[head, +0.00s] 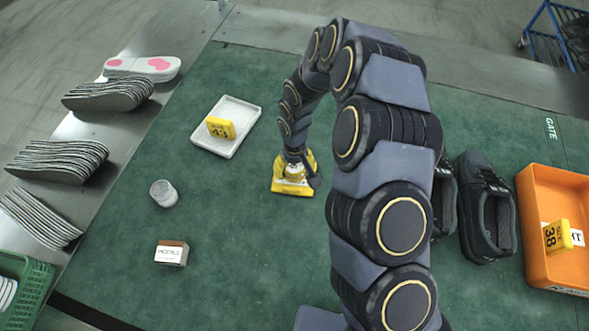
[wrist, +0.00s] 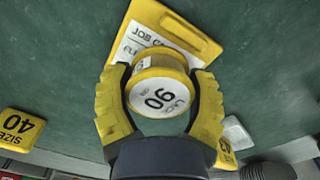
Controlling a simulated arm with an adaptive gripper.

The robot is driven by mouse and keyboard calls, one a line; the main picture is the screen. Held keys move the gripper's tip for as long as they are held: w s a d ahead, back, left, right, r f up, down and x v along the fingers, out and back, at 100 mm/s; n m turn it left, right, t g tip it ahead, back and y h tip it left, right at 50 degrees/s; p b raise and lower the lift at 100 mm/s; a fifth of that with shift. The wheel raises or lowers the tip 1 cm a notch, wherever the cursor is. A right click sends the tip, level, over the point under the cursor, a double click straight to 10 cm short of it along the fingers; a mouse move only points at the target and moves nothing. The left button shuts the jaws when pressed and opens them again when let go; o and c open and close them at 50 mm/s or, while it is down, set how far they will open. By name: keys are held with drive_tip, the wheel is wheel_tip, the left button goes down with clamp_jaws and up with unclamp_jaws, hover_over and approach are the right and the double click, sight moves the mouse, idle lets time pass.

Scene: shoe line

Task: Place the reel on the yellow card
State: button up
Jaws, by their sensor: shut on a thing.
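The reel (wrist: 158,96) is a short yellow spool with a white end marked 90. My gripper (wrist: 160,84) is shut on it, one yellow finger on each side. The yellow card (wrist: 176,27), printed with a job label, lies on the green mat just beyond and partly behind the reel. In the head view, my gripper (head: 297,164) points down over the card (head: 291,188), with the reel (head: 294,172) between its fingers, partly hidden. The reel overlaps the card; I cannot tell whether it touches it.
A white tray (head: 239,143) with a yellow 43 tag (head: 220,128) is left of the card. A grey cylinder (head: 164,193) and a small box (head: 171,253) lie nearer. Dark shoes (head: 486,210) and an orange bin (head: 540,270) stand right.

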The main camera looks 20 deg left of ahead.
drive_tip(key=shift+f, duration=0.75)
drive_tip(key=o, duration=1.2)
drive_tip(key=shift+f, duration=0.1)
wheel_tip(320, 180, up, 11)
drive_tip(key=shift+r, duration=0.65)
